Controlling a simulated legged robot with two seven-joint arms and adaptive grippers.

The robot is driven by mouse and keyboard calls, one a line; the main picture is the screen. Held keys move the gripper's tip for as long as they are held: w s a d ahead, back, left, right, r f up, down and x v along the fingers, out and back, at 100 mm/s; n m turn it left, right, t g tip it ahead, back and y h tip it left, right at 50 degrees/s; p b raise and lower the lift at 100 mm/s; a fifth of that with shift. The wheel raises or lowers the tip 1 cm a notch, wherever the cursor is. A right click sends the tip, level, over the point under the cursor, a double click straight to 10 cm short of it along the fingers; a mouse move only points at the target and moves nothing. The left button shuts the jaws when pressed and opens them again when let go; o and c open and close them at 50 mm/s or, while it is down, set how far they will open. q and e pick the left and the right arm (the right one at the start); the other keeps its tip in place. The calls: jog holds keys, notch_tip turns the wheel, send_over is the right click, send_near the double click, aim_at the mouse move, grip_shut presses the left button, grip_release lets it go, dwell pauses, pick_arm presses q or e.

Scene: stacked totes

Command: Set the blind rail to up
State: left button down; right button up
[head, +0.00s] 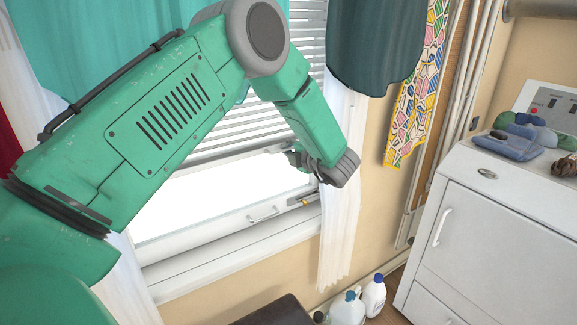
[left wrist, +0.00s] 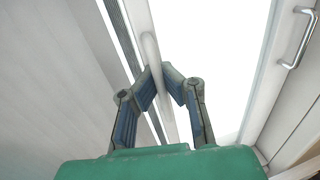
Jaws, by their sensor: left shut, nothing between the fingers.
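The white blind rail (head: 232,149) is the bottom bar of a slatted blind (head: 258,118) in the head view. It hangs partway down the window, with a bright gap below it. My left gripper (head: 293,155) is at the right end of the rail, partly hidden by my wrist. In the left wrist view, the fingers of my left gripper (left wrist: 161,76) are drawn together beside a pale bar (left wrist: 150,50), which looks like the rail. The fingers are empty; whether they touch the bar I cannot tell. My right gripper is not in view.
A window sash with a metal handle (head: 263,214) lies below the rail. White curtains (head: 340,215) and a dark hanging cloth (head: 375,45) are close right of my left gripper. A white cabinet (head: 495,235) stands further right. Bottles (head: 373,295) stand on the floor.

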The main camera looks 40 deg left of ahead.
pick_arm(q)
notch_tip(320, 180, up, 34)
jog(key=p, duration=1.3)
jog(key=shift+r, duration=0.25)
jog(key=c, duration=2.3)
grip_release()
jog(key=o, duration=0.6)
jog(key=shift+f, duration=0.1)
jog(key=shift+d, duration=0.1)
send_near(288, 11)
jog(key=s+d, duration=0.1)
jog(key=d, duration=0.1)
jog(key=s+d, duration=0.2)
jog(key=shift+s+d, duration=0.2)
jog(key=shift+a, duration=0.2)
